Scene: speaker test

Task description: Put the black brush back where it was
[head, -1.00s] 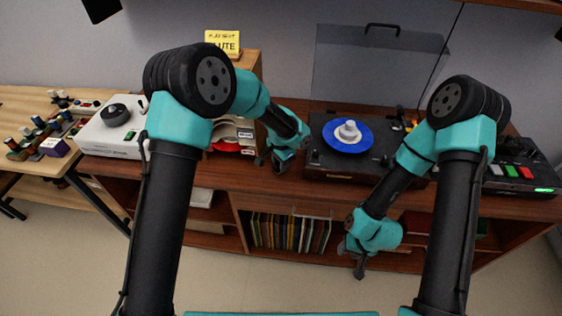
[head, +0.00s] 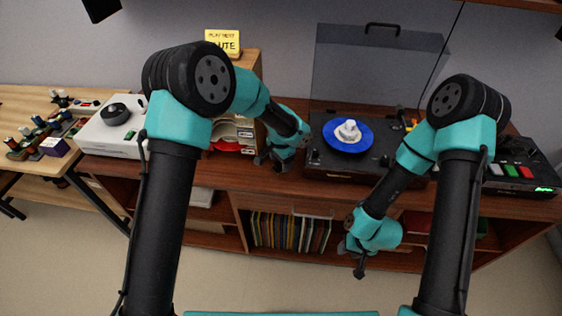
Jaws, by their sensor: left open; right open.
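I cannot make out a black brush for certain in the head view. My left gripper (head: 273,165) is open and points down over the cabinet top, between the wooden record holder and the turntable. Nothing shows clearly between its fingers. My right gripper (head: 354,262) is open and hangs in front of the cabinet, below its top edge. The turntable (head: 318,168) has a blue disc (head: 338,145) with a white knob-like piece at its centre. My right arm hides part of the turntable's right side.
The turntable's clear lid (head: 365,75) stands raised behind it. A wooden holder (head: 250,65) with a yellow sign (head: 222,42) stands at left. A white device (head: 100,135) sits farther left, and a mixer (head: 525,170) stands at right. Records (head: 290,232) fill a lower shelf.

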